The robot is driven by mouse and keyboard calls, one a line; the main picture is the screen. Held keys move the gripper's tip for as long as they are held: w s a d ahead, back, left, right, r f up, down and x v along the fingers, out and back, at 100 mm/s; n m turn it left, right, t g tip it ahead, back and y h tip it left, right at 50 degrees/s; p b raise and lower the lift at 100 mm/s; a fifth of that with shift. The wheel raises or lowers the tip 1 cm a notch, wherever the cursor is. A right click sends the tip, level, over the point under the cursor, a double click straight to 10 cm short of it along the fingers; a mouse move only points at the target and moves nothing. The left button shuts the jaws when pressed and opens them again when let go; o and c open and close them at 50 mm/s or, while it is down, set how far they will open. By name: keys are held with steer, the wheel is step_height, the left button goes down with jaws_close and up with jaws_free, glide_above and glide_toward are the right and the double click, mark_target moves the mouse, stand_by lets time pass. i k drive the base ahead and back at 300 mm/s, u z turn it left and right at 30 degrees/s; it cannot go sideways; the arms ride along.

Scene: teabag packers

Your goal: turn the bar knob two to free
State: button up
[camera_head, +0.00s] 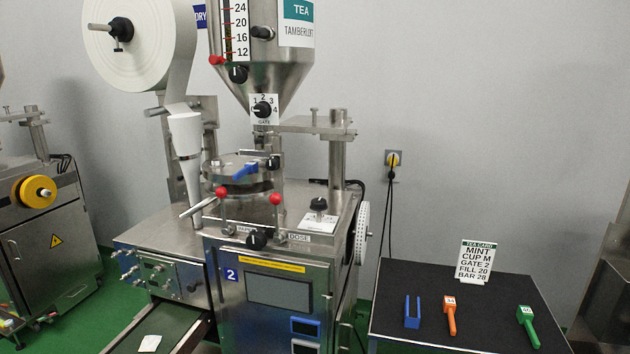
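The tea packer marked 2 (231,275) stands left of centre. No knob is legibly labelled "bar". A black knob (319,204) stands on a white marked plate on its top deck; the marks are too small to read. Another black knob (257,240) sits on the front edge, beside a label reading "DOSE" and a second, unclear label. My gripper is not in view.
A black-topped table (400,285) at right holds a tea card (476,262), a blue forked piece (412,312), an orange tool (450,315) and a green tool (527,325).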

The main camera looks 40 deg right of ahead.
mark_target(273, 163)
steer(key=z, duration=0.75)
steer(key=k, duration=1)
steer(key=u, duration=0.05)
steer(key=i, duration=0.95)
steer(key=z, duration=0.05)
